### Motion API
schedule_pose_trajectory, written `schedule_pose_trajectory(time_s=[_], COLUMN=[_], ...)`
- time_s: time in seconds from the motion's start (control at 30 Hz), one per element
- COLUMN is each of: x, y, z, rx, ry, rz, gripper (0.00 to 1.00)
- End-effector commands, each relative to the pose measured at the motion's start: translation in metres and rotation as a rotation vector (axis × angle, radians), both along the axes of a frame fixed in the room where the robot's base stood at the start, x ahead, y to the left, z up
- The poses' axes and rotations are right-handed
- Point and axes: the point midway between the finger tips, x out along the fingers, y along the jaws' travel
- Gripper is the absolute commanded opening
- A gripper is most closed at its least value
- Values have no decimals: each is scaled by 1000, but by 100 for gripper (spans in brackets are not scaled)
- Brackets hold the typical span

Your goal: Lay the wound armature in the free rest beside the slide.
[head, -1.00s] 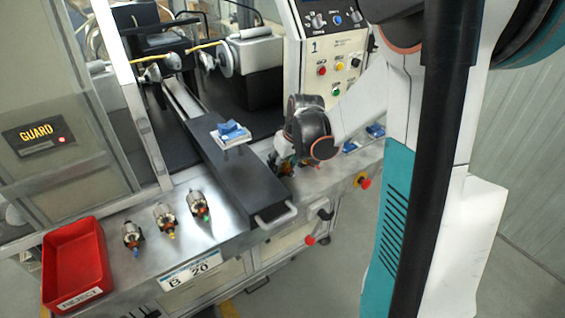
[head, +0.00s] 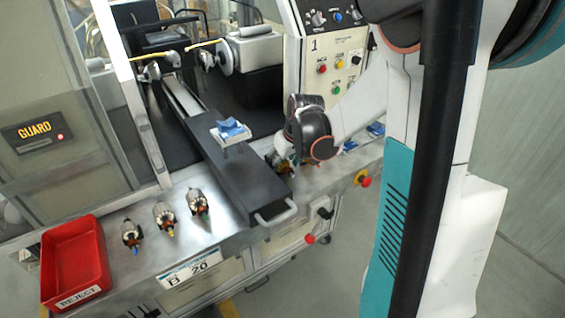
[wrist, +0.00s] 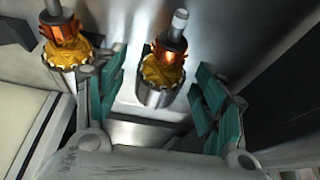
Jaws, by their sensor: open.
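My gripper (wrist: 162,92) is open in the wrist view, with one teal-padded finger on each side of a wound armature (wrist: 163,72). This armature has orange-yellow windings, a copper collar and a grey shaft; I cannot tell whether the pads touch it. A second wound armature (wrist: 66,42) sits just left of the fingers. In the head view my wrist hides most of the gripper right of the dark slide (head: 235,178). A blue nest (head: 231,128) on the slide is empty. Blue rests (head: 350,146) and (head: 376,129) right of my wrist look empty.
Several more armatures, including one nearest the slide (head: 197,202), lie on the bench left of it. A red reject tray (head: 75,262) stands at the bench's left end. The slide's handle (head: 277,215) juts forward. A control panel (head: 335,55) stands behind my wrist.

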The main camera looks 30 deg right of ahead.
Motion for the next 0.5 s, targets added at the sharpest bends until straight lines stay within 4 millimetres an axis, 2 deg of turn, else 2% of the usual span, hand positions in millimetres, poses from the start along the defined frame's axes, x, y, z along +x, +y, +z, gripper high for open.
schedule_pose_trajectory(time_s=[0.27, 0.5], x=[-4, -18], y=[0, -1], z=[10, 44], rx=[0, 0], ry=[0, 0], rz=[0, -1], gripper=[64, 64])
